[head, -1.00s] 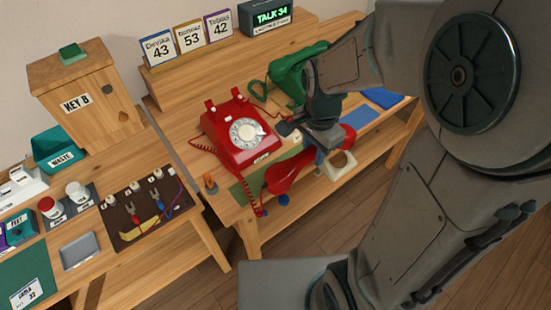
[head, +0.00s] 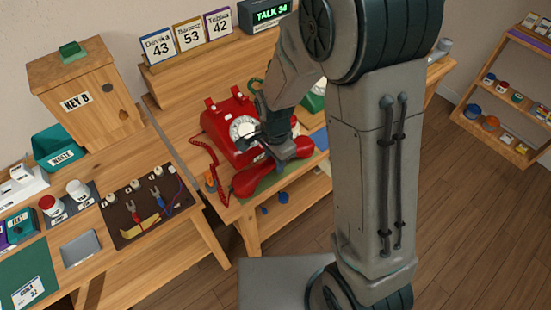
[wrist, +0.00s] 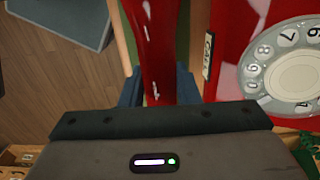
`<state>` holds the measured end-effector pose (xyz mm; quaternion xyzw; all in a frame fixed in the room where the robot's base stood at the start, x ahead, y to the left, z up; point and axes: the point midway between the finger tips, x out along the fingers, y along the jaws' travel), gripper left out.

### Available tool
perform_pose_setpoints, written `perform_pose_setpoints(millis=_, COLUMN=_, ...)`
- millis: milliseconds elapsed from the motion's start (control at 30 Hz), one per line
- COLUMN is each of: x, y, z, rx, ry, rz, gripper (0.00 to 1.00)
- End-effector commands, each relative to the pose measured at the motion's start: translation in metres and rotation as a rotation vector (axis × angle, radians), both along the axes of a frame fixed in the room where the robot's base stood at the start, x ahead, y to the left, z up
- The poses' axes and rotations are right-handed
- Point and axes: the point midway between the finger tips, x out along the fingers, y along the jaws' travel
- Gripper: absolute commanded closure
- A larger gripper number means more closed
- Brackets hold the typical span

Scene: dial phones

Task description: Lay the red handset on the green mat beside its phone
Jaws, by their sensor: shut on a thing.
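The red phone (head: 222,127) stands on the wooden desk, its dial facing me and its cradle empty. The red handset (head: 245,183) lies level in front of the phone, over the green mat (head: 262,186); I cannot tell whether it touches the mat. My gripper (head: 285,157) is shut on the handset's middle. In the wrist view the handset (wrist: 158,45) runs up between my fingers, with the phone's dial (wrist: 295,75) close on the right. A strip of the mat shows beyond the handset. My arm hides part of the desk and the green phone (head: 312,100).
The coiled red cord (head: 205,150) hangs at the phone's left. A tool board (head: 145,208) is on the left bench. The name cards (head: 188,37) and the talk display (head: 265,12) stand behind.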

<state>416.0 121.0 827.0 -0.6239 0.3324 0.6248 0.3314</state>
Motion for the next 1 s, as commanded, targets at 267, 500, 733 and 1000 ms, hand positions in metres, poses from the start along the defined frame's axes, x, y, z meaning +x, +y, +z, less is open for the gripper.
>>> perform_pose_setpoints(millis=267, x=0.000, y=0.000, z=-0.001, rx=0.001, ry=-0.002, rz=0.000, gripper=1.00)
perform_pose_setpoints(millis=500, x=0.000, y=0.000, z=-0.003, rx=0.001, ry=-0.001, rz=0.001, gripper=0.49)
perform_pose_setpoints(millis=733, x=0.000, y=0.000, z=-0.002, rx=0.001, ry=-0.001, rz=0.001, gripper=0.49)
perform_pose_setpoints(millis=1000, x=0.001, y=0.001, z=0.027, rx=0.002, ry=-0.007, rz=0.001, gripper=0.49)
